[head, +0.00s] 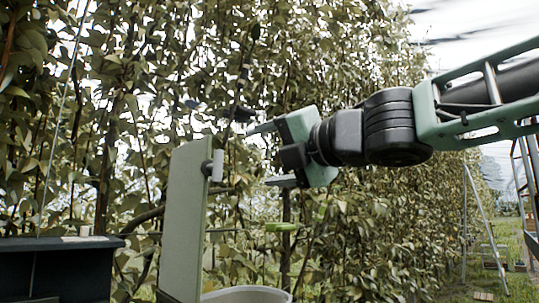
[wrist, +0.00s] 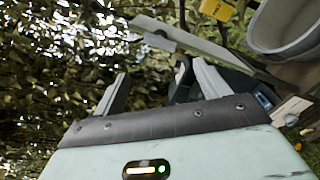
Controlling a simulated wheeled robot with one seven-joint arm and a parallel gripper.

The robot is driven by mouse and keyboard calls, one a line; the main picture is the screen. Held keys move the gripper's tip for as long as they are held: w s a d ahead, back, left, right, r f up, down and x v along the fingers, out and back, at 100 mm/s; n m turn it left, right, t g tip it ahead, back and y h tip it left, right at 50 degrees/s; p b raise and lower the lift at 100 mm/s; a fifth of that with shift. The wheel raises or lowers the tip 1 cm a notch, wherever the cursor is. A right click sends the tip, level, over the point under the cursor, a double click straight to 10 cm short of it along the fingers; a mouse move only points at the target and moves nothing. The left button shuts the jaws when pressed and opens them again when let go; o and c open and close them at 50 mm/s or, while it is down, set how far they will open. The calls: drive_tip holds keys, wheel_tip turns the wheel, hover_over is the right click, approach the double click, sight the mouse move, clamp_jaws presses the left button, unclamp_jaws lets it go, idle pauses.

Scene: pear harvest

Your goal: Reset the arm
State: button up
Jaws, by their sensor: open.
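My gripper (head: 267,155) is raised in the middle of the head view, pointing left, with its two fingers spread apart and nothing between them. In the wrist view my gripper (wrist: 160,78) also shows its two fingers apart and empty. My arm reaches in from the right edge of the head view. The fingertips point toward the leafy tree row (head: 380,235) and hang apart from the upright pale panel to their left. No pear can be made out clearly.
A pale upright panel (head: 186,215) stands left of my gripper. A round light container (head: 247,295) shows at the bottom, and again at the wrist view's upper right (wrist: 285,48). A dark box (head: 60,270) is at lower left. A ladder (head: 484,225) stands at right.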

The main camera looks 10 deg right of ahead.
idle(0.3)
wheel_tip(320, 180, down, 26)
drive_tip(key=s+m+g+h, duration=0.2)
drive_tip(key=m+g+h, duration=0.35)
drive_tip(key=m, duration=0.75)
drive_tip(key=s+d+f+m+g+h, duration=0.2)
drive_tip(key=s+d+f+m+g, duration=0.1)
drive_tip(key=s+f, duration=0.7)
drive_tip(key=s+d+f+m+g+h, duration=0.2)
drive_tip(key=s+f+m+g, duration=0.4)
drive_tip(key=s+f, duration=0.4)
drive_tip(key=shift+s+d+f+m, duration=0.3)
drive_tip(key=shift+s+d+m, duration=0.4)
drive_tip(key=shift+s+m, duration=0.2)
drive_tip(key=shift+w+h, duration=0.1)
drive_tip(key=shift+h, duration=0.15)
